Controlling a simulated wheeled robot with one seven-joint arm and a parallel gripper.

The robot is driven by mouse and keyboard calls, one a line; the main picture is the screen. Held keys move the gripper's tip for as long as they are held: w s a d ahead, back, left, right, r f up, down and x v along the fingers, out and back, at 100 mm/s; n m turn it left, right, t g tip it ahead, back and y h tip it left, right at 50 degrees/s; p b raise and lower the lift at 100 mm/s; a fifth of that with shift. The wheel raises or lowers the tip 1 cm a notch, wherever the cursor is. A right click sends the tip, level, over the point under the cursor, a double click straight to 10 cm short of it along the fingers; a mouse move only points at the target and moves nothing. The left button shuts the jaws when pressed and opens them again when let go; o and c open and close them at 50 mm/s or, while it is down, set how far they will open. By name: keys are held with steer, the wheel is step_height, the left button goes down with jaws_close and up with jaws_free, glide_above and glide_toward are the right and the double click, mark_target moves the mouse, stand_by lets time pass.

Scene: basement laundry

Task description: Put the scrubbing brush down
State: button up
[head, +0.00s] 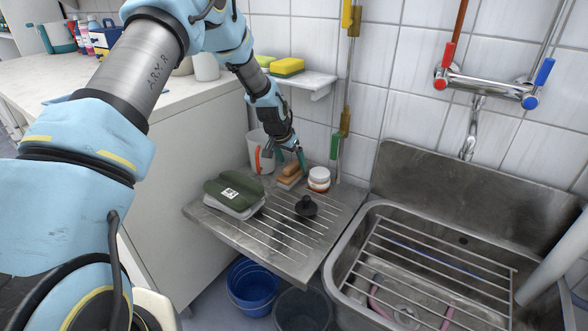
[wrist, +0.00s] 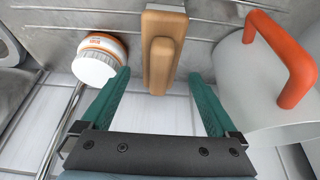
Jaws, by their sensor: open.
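The scrubbing brush (head: 289,180) has a light wooden body with a raised wooden grip. It rests on the metal drainboard (head: 277,256), near the wall. In the wrist view the brush (wrist: 163,55) lies ahead of the gap between my two green fingers. My gripper (head: 302,160) is open just above and beside it. In the wrist view the fingers of my gripper (wrist: 159,73) stand apart, with a gap visible on each side of the brush. The brush's underside is hidden in the wrist view.
A white jar with an orange band (wrist: 97,58) stands close to one finger, and a white container with an orange handle (wrist: 275,90) close to the other. A green-lidded box (head: 234,190) and a black plunger-like object (head: 306,206) sit on the drainboard. A sink (head: 440,270) is at right.

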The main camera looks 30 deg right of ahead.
steer(key=v, duration=0.7)
steer(key=shift+a+r, duration=0.15)
steer(key=s+a+r+n+y, duration=0.1)
steer(key=s+a+r+n, duration=0.2)
steer(key=a, duration=0.9)
steer(key=a+r+n+y, duration=0.15)
steer(key=a+r, duration=0.35)
steer(key=a, duration=0.7)
steer(key=s+a+r+n+y, duration=0.1)
steer(key=s+a+n, duration=0.5)
steer(key=s+a, duration=0.8)
steer(key=a+r, duration=0.1)
steer(key=a, duration=0.1)
steer(key=shift+s+a+r+g, duration=0.2)
steer(key=shift+a+g, duration=0.1)
steer(key=shift+a, duration=0.05)
steer(key=shift+n, duration=0.25)
